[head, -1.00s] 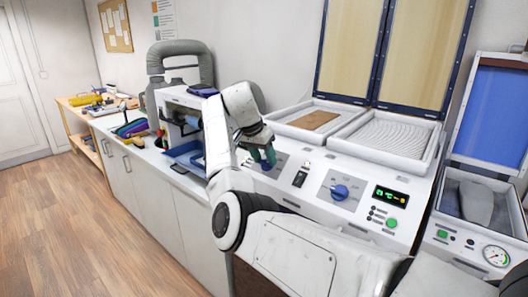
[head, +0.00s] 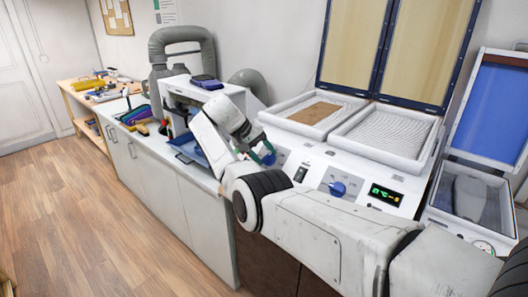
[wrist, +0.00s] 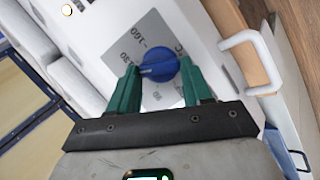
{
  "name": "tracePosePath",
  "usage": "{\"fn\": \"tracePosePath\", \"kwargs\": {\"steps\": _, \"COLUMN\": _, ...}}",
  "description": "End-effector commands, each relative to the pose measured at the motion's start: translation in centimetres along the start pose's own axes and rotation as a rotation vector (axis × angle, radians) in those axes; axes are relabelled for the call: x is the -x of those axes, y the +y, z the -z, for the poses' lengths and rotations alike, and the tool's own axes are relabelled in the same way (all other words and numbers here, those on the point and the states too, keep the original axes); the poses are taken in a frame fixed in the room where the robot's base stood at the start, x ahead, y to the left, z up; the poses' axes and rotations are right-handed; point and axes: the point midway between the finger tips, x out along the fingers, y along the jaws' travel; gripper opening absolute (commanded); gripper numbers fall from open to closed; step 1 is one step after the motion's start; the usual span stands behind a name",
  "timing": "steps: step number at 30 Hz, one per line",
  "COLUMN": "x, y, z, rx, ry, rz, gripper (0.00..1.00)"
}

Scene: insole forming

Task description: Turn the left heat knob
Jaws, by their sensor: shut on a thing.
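The left heat knob (wrist: 158,65) is blue and round with a raised bar across it, on a grey dial plate with printed numbers. In the wrist view it sits between the two green fingers of my gripper (wrist: 159,72), which is shut on it. In the head view my gripper (head: 265,155) is at the left part of the white machine's front panel (head: 311,176), and its fingers and wrist mostly hide the left knob. The right blue knob (head: 338,188) is free, beside a lit display (head: 386,195).
Two white trays, the left (head: 312,112) holding a brown sheet, lie open on the machine under raised lids (head: 428,50). A blue-lidded unit (head: 492,110) stands at the right. A white handle (wrist: 252,60) is near my gripper. The floor at left is clear.

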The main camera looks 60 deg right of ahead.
Motion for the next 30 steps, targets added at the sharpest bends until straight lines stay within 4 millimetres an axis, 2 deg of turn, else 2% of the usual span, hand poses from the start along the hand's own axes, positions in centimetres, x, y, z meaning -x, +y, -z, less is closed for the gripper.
{"fn": "tracePosePath", "kwargs": {"steps": 30, "x": 0.0, "y": -1.1, "z": -0.4, "rx": 0.910, "ry": 0.008, "rz": -0.323, "gripper": 0.18}}
